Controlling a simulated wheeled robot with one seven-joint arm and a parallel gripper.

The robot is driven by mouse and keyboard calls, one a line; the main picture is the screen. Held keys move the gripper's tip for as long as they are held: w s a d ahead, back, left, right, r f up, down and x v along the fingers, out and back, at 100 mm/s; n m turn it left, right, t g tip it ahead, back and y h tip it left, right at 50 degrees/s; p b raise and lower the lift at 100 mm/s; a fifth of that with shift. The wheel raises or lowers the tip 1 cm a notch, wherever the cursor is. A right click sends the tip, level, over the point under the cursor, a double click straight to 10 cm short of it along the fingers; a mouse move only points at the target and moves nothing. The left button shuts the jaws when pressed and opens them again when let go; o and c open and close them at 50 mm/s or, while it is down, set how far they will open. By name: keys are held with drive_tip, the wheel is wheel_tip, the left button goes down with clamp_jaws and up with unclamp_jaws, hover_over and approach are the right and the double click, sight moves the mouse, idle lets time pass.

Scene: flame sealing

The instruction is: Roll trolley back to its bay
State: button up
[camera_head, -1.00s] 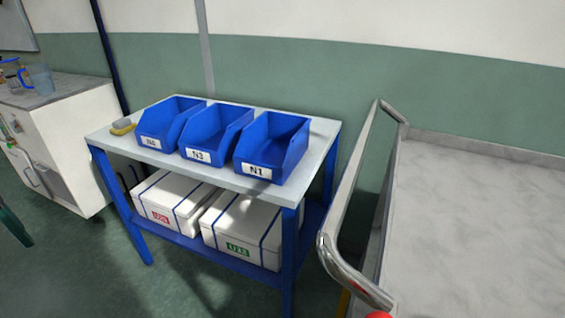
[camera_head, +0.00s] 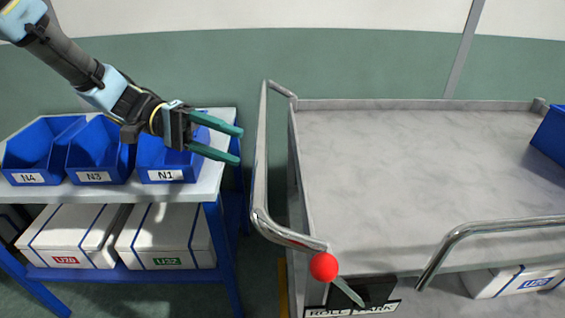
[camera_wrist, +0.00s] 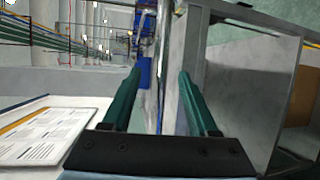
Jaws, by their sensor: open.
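The trolley (camera_head: 420,170) has a grey marbled top and fills the right of the head view. Its chrome push handle (camera_head: 259,165) is at its left end. A lever with a red knob (camera_head: 323,267) sits at its near left corner, above a dark plate lettered ROLL and PARK (camera_head: 350,312). My gripper (camera_head: 239,146) has green fingers, open and empty, pointing right, with the tips just left of the handle in the picture. Whether they touch it cannot be told. The fingers also show apart in the wrist view (camera_wrist: 160,85). The bay is not clearly seen.
A blue-framed table (camera_head: 215,195) stands left of the trolley, with blue bins N4 (camera_head: 38,178), N3 (camera_head: 95,176) and N1 (camera_head: 165,175) on top. White boxes U28 (camera_head: 65,245) and U32 (camera_head: 166,248) lie on its shelf. A narrow gap separates table and trolley.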

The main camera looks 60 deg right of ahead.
drive_tip(key=p+x, duration=0.2)
drive_tip(key=x, duration=0.7)
drive_tip(key=shift+s+f, duration=0.15)
drive_tip(key=shift+s, duration=0.25)
drive_tip(key=shift+d, duration=0.1)
drive_tip(key=shift+c, duration=0.2)
clamp_jaws()
idle(0.6)
